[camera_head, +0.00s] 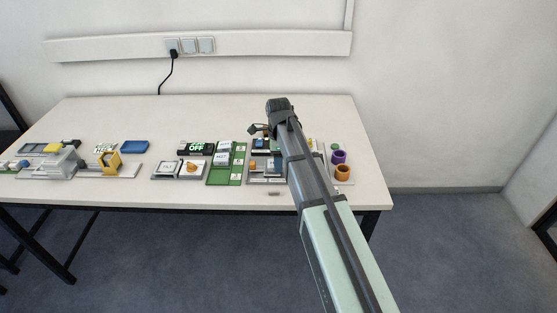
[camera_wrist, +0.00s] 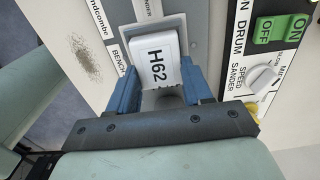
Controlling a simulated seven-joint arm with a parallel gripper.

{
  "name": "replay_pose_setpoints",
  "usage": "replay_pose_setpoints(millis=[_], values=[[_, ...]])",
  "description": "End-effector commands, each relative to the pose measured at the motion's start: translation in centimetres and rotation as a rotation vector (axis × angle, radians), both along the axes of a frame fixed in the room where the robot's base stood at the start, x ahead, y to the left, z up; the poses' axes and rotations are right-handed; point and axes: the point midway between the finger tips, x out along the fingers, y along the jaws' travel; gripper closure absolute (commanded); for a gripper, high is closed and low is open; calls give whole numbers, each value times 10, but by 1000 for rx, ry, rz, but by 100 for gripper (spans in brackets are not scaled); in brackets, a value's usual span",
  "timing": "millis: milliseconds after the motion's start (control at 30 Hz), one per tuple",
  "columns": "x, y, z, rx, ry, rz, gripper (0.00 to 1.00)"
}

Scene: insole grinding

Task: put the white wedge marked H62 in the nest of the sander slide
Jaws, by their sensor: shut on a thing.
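The white wedge marked H62 (camera_wrist: 158,62) is between the blue fingers of my gripper (camera_wrist: 161,80) in the wrist view. The gripper is shut on it, with the label facing the camera. A grey recessed part (camera_wrist: 188,32), which looks like the nest of the slide, surrounds the wedge's far end. I cannot tell whether the wedge is seated in it or held just above it. In the head view my arm covers much of the sander station (camera_head: 267,180), and the wedge cannot be made out there.
A control panel (camera_wrist: 235,75) with green ON and OFF buttons and a white speed knob (camera_wrist: 262,78) is close on the right. In the head view, a green rack (camera_head: 223,178) with white blocks is left of the station; purple (camera_head: 338,157) and orange (camera_head: 343,172) cups are right.

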Motion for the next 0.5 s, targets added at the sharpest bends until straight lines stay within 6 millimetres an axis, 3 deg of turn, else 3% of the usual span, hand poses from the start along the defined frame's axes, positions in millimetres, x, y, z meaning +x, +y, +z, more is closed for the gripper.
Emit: replay_pose_setpoints(millis=[433,467,500], values=[[0,0,-2,0,0,0,79],[0,0,-2,0,0,0,49],[0,0,-2,0,0,0,46]])
